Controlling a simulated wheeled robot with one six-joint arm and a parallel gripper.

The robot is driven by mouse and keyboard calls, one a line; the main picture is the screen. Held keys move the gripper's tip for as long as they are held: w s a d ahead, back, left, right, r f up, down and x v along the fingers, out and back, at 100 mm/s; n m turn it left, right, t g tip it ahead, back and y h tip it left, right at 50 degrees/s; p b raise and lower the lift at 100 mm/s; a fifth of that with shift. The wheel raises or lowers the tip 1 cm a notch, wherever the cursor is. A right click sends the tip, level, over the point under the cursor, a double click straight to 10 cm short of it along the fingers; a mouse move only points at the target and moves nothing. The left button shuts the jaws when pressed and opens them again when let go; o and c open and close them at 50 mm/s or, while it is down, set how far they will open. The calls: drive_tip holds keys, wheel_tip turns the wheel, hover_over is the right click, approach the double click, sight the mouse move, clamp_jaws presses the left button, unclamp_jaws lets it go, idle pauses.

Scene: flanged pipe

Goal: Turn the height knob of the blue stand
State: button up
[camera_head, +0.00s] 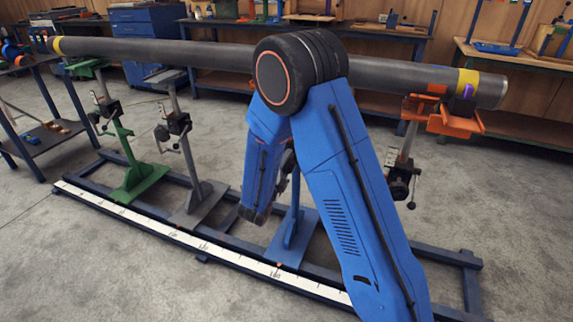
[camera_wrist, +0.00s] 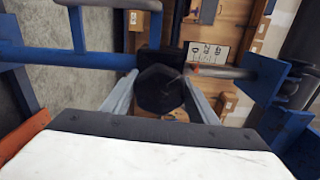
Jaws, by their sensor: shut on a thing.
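The blue stand (camera_head: 295,225) stands on the rail frame behind my blue arm, which hides much of it in the head view. In the wrist view, its black height knob (camera_wrist: 160,88) sits on a dark collar, between the two light grey fingers of my gripper (camera_wrist: 160,100). The fingers are shut on the knob, one on each side. A grey rod (camera_wrist: 222,72) runs from the collar to a blue head (camera_wrist: 266,78) at the right. My gripper's fingers are hidden in the head view.
A long grey pipe (camera_head: 180,52) lies across above the stands. A green stand (camera_head: 135,180), a grey stand (camera_head: 195,195) and an orange-headed stand (camera_head: 440,118) stand along the line. A white scale strip (camera_head: 180,232) edges the frame. Workbenches (camera_head: 520,60) line the back wall.

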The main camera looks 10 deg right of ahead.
drive_tip(key=shift+n, duration=1.6)
drive_tip(key=o, duration=1)
drive_tip(key=shift+a, duration=0.1)
drive_tip(key=shift+o, duration=0.2)
drive_tip(key=v, duration=1.7)
drive_tip(key=shift+s, duration=0.15)
drive_tip(key=shift+a, duration=0.1)
